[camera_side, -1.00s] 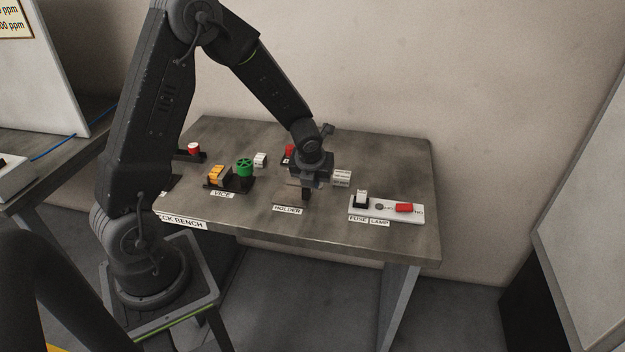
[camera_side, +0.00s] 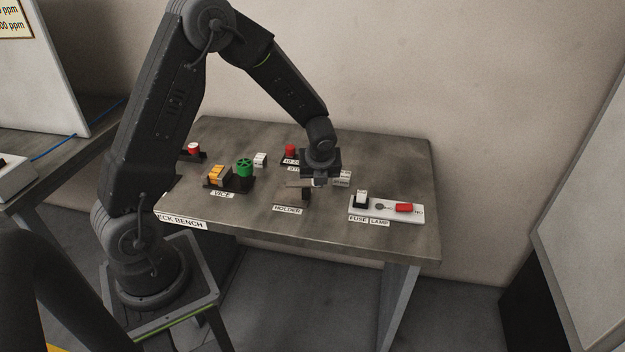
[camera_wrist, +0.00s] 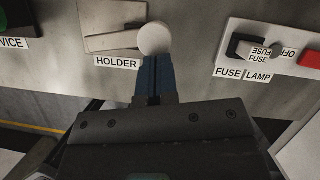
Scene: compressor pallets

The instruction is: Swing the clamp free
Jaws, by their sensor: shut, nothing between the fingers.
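The holder shows in the wrist view as a pale metal plate (camera_wrist: 112,14) above its HOLDER label (camera_wrist: 117,62). A flat bar, apparently the clamp (camera_wrist: 110,41), lies across the plate's lower part, with a round white knob (camera_wrist: 153,38) at its right end. In the side view the holder's pale bar (camera_side: 297,183) shows above a dark post (camera_side: 306,195). My gripper (camera_wrist: 155,58) has its blue fingers together, tips at the knob's lower edge in the picture; I cannot tell whether they touch. In the side view my gripper (camera_side: 319,182) hangs just right of the holder.
The vice (camera_side: 230,183) with orange and green parts stands left of the holder. The fuse and lamp board (camera_side: 386,209) with a red block (camera_side: 404,208) lies to the right. A red-topped part (camera_side: 290,150) and white tags (camera_side: 342,178) stand close behind. The bench front is clear.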

